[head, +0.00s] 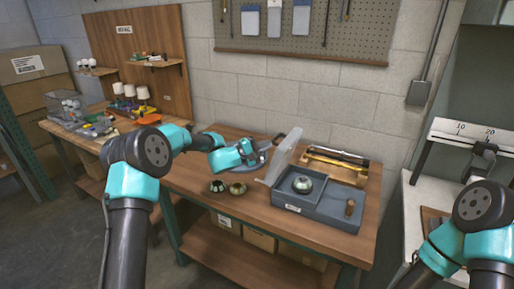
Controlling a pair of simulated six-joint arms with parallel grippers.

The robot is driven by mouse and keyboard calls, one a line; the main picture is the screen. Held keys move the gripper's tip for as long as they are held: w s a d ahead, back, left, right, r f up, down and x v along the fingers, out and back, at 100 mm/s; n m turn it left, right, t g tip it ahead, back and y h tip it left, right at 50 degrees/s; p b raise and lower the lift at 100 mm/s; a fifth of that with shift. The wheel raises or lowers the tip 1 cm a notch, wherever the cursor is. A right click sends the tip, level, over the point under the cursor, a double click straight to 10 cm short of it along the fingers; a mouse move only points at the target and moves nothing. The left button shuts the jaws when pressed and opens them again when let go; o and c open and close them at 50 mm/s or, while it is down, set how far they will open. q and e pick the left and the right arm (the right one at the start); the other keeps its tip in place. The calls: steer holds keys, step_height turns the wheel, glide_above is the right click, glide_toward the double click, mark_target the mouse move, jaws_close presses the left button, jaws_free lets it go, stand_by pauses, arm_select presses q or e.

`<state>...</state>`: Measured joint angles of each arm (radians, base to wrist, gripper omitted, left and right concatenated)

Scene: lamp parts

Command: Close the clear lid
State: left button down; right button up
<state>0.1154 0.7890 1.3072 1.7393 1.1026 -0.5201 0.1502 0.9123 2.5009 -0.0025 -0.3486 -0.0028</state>
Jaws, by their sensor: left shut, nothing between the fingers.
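The clear lid (283,158) stands open and tilted along the left side of a grey tray (325,221) on the wooden workbench. The tray holds a round, shiny metal part (302,184) in its left section and a small brown part (350,208) at its right. My left gripper (265,153) is shut and empty just left of the lid's outer face. Whether its fingertips touch the lid is too small to tell. My right arm enters at the lower right, but its gripper is not visible.
A second bench with bulbs and tools stands at the left. A white bench (408,215) stands at the right.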

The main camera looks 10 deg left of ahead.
mark_target(287, 149)
arm_select(q)
steer(key=d+m+y, duration=0.1)
steer(key=d, duration=0.1)
steer(key=s+d+m+g+y, duration=0.1)
steer(key=d+m, duration=0.1)
steer(key=d, duration=0.1)
steer(key=s+d+m+g+y, duration=0.1)
steer(key=d, duration=0.2)
steer(key=shift+r+m, duration=0.2)
steer(key=shift+m, duration=0.1)
steer(key=s+d+f+m+g+y, duration=0.1)
steer(key=s+d+f+m+y, duration=0.1)
steer(key=d+f+m+y, duration=0.2)
steer(key=shift+s+d+f+y, duration=0.35)
steer(key=shift+d+f+y, duration=0.35)
steer(key=shift+d+f, duration=1.7)
steer(key=shift+d+r, duration=0.5)
steer(key=shift+d, duration=0.05)
steer(key=w+r+v, duration=0.2)
steer(key=v, duration=1.1)
steer(key=shift+r, duration=0.2)
